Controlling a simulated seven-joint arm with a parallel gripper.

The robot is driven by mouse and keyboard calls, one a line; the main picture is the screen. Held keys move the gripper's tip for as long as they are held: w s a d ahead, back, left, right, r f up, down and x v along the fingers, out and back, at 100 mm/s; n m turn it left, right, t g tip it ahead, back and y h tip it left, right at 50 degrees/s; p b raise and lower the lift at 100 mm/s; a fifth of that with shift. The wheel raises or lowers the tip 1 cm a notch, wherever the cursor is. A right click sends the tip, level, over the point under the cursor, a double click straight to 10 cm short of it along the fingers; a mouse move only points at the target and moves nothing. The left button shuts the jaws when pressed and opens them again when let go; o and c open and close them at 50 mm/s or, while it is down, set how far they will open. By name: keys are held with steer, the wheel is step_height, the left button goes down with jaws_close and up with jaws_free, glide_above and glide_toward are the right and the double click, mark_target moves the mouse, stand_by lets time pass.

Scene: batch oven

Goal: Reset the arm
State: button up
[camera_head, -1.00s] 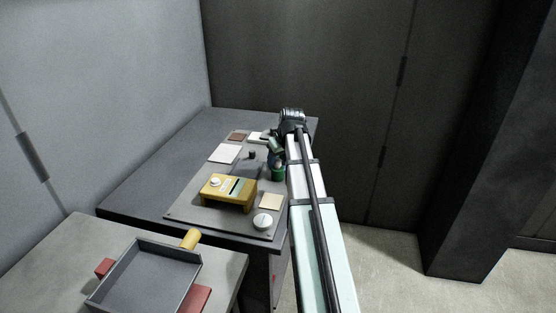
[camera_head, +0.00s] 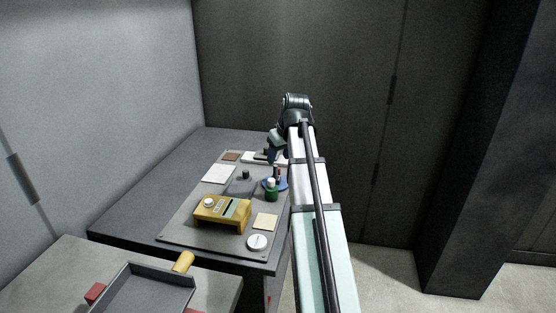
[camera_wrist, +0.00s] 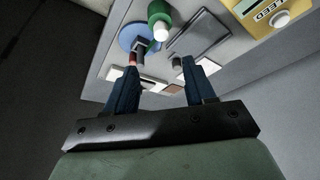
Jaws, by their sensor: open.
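My gripper (camera_wrist: 157,65) is open, its two dark blue fingers spread apart with nothing between them in the wrist view. In the head view my gripper (camera_head: 271,158) hangs above the back right of the grey panel (camera_head: 185,237).
A yellow device (camera_head: 222,214), a white knob (camera_head: 257,242) and several flat plates are on the panel. A grey tray with a yellow handle (camera_head: 184,262) sits on the front left table. A dark wall stands behind; floor is free at right.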

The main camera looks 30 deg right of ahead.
steer(key=shift+r, duration=0.1)
stand_by(0.5)
